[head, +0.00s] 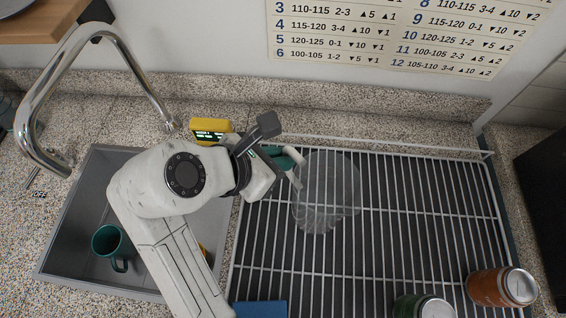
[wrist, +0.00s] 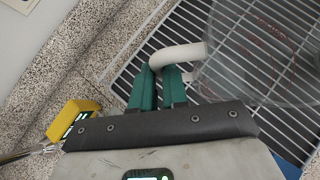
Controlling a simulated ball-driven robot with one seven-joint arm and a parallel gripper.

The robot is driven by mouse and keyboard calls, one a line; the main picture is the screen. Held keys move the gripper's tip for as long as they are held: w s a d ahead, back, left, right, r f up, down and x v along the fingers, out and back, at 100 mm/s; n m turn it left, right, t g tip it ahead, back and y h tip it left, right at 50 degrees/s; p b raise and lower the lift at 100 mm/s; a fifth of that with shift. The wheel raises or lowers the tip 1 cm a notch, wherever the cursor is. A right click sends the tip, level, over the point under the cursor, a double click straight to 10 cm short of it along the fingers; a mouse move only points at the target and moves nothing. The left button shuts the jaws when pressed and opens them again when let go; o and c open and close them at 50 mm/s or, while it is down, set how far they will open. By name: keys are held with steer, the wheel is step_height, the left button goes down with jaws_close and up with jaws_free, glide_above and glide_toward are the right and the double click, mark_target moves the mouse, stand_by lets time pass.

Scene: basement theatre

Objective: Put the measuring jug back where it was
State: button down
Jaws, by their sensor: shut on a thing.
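The measuring jug (head: 330,185) is clear, with a white handle. In the head view it is over the back left part of the wire rack (head: 420,208); whether its base touches the wires I cannot tell. My gripper (head: 284,157) reaches it from the left, its teal fingers shut on the handle. In the wrist view, the fingers of my gripper (wrist: 160,75) close around the white handle, and the clear body of the jug (wrist: 245,75) runs off the top right.
A yellow device (head: 210,127) stands behind the sink (head: 75,235), which holds a teal mug (head: 110,243). An orange can (head: 500,288), a green-sided can (head: 424,307) and a blue object (head: 260,309) are at the rack's front. The rack's middle is clear.

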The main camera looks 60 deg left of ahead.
steer(key=shift+w+a+f, duration=0.1)
steer(key=shift+w+f, duration=0.1)
steer(key=shift+f, duration=0.55)
steer(key=shift+w+a+f, duration=0.1)
steer(key=shift+w+f, duration=0.1)
steer(key=shift+f, duration=0.6)
steer(key=shift+w+f, duration=0.2)
steer(key=shift+f, duration=0.55)
steer(key=shift+p, duration=0.35)
steer(key=c, duration=1.1)
jaws_free()
steer(key=shift+f, duration=0.1)
steer(key=shift+c, duration=0.2)
steer(key=a+v, duration=0.1)
steer(key=v, duration=1.1)
steer(key=shift+d+b, duration=0.3)
steer(key=shift+d, duration=0.2)
